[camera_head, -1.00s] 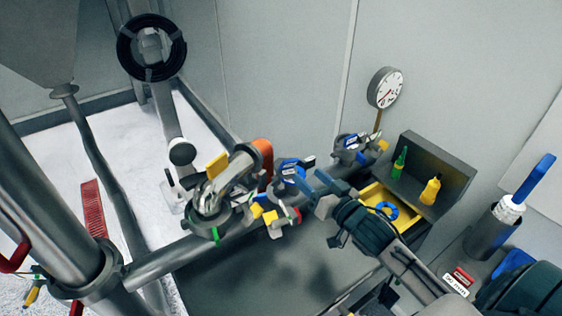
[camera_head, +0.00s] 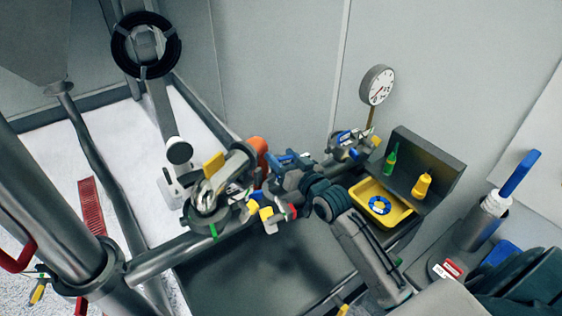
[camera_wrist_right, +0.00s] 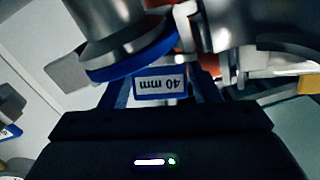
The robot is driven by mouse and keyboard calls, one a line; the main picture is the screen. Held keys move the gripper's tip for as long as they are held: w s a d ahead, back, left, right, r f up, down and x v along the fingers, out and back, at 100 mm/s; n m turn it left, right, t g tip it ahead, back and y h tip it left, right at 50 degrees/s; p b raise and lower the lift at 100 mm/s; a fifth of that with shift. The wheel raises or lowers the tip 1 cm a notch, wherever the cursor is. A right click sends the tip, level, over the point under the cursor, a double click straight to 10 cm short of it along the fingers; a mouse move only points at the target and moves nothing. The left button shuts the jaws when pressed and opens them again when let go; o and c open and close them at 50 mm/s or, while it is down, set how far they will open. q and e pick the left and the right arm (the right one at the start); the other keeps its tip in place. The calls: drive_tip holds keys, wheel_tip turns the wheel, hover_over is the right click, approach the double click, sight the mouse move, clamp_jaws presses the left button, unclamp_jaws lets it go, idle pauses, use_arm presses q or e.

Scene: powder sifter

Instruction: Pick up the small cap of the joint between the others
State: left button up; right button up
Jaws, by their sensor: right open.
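The middle joint on the horizontal pipe is mostly hidden behind my right gripper (camera_head: 280,175) in the head view. In the right wrist view, a round metal cap with a blue rim (camera_wrist_right: 130,60) fills the upper left. The joints on either side are a larger one with a green mark (camera_head: 210,205) and a farther one with blue parts (camera_head: 350,145). My left gripper is not in view.
A yellow tray (camera_head: 395,212) holds a blue-and-white ring (camera_head: 379,205). A round gauge (camera_head: 377,85) rises behind. Yellow and red clamp parts (camera_head: 268,218) stick out close to the right gripper.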

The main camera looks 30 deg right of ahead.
drive_tip(key=shift+s, duration=0.15)
drive_tip(key=shift+c, duration=0.8)
drive_tip(key=shift+r, duration=0.1)
drive_tip(key=c, duration=0.7)
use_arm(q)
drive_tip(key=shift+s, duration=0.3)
use_arm(e)
drive_tip(key=shift+o, duration=0.2)
drive_tip(key=shift+r, duration=0.1)
